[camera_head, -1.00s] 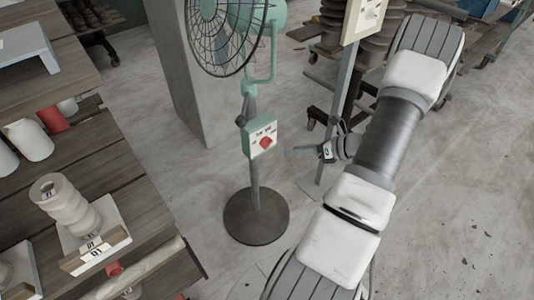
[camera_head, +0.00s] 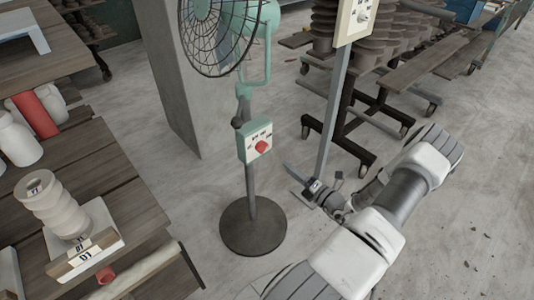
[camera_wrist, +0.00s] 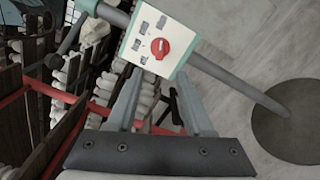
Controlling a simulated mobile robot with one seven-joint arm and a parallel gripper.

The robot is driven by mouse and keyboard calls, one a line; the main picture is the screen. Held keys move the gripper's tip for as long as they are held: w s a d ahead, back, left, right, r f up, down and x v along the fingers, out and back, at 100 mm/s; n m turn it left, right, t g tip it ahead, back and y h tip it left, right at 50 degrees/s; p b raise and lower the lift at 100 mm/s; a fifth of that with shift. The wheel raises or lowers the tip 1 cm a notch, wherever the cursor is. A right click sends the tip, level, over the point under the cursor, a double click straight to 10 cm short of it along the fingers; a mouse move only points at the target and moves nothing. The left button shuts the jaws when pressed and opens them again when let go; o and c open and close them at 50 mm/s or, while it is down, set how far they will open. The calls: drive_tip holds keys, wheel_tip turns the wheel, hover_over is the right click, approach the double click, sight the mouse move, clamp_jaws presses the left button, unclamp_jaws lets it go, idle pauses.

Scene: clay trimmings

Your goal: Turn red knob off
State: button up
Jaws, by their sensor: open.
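The red knob (camera_head: 262,147) sits on a white-faced control box (camera_head: 251,135) with a green casing, fixed to the stand of a green fan (camera_head: 222,32). In the wrist view the red knob (camera_wrist: 160,48) is just beyond my fingertips, above the space between them, on the box face with several small labels. My gripper (camera_wrist: 158,78) is open and empty, its two fingers pointing toward the box without visibly touching the knob. In the head view my gripper (camera_head: 290,180) is to the right of the fan pole and lower than the box.
The fan's round base (camera_head: 253,227) stands on the floor. A grey post with a cream box (camera_head: 357,18) rises behind my gripper. A wooden table (camera_head: 115,180) with stacked clay pieces (camera_head: 57,207) is at left.

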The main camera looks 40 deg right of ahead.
sight(265, 150)
drive_tip(key=w, duration=0.4)
drive_tip(key=w+b, duration=0.1)
drive_tip(key=w, duration=0.3)
drive_tip(key=w+a, duration=0.1)
drive_tip(key=w, duration=0.3)
drive_tip(key=shift+b, duration=0.4)
clamp_jaws()
